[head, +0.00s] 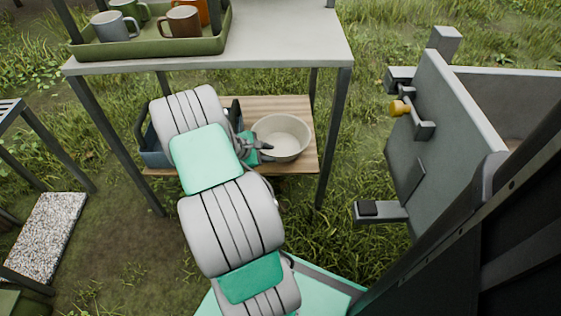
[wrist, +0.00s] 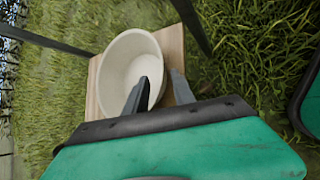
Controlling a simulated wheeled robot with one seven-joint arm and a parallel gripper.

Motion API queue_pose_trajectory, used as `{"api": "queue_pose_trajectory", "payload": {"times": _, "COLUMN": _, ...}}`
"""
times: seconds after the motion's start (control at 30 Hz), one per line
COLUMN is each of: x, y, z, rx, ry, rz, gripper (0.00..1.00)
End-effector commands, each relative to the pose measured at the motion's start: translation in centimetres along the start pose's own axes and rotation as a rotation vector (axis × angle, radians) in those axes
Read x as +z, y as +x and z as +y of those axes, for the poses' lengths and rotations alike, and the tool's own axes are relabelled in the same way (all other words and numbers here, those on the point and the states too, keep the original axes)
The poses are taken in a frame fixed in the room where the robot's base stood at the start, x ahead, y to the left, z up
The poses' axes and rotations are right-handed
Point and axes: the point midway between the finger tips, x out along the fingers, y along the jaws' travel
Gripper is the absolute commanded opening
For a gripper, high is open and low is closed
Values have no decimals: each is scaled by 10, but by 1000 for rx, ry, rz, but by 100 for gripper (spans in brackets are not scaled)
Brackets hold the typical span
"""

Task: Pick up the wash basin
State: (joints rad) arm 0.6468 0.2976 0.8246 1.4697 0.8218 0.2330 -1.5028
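The wash basin (head: 284,140) is a round cream bowl standing upright on the wooden lower shelf of a table. In the wrist view the basin (wrist: 121,64) lies just ahead of the fingers. My gripper (head: 264,151) is at the basin's left rim in the head view. In the wrist view my gripper (wrist: 161,82) is open, with a gap between its fingers. One finger shows over the basin's inside, the other just outside its rim. Whether either finger touches the wall I cannot tell.
The grey tabletop (head: 300,40) overhangs the wooden shelf (head: 305,112), with a green tray of mugs (head: 150,48) on it. A blue-grey container (head: 152,150) sits left of my arm on the shelf. A table leg (head: 333,140) stands right of the basin.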

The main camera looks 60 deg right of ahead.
Motion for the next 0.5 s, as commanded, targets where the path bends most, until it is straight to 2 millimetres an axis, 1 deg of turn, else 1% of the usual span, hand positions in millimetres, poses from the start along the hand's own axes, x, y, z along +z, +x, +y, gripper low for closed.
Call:
{"api": "queue_pose_trajectory", "payload": {"times": 0.03, "x": -2, "y": 21, "z": -9, "rx": -2, "ry": -26, "rz": -26, "gripper": 30}}
{"api": "queue_pose_trajectory", "payload": {"times": 0.17, "x": 4, "y": 40, "z": -13, "rx": -4, "ry": -63, "rz": -54, "gripper": 30}}
{"api": "queue_pose_trajectory", "payload": {"times": 0.37, "x": 6, "y": 67, "z": -11, "rx": -5, "ry": -61, "rz": -53, "gripper": 30}}
{"api": "queue_pose_trajectory", "payload": {"times": 0.5, "x": 8, "y": 94, "z": -6, "rx": -5, "ry": -60, "rz": -52, "gripper": 30}}
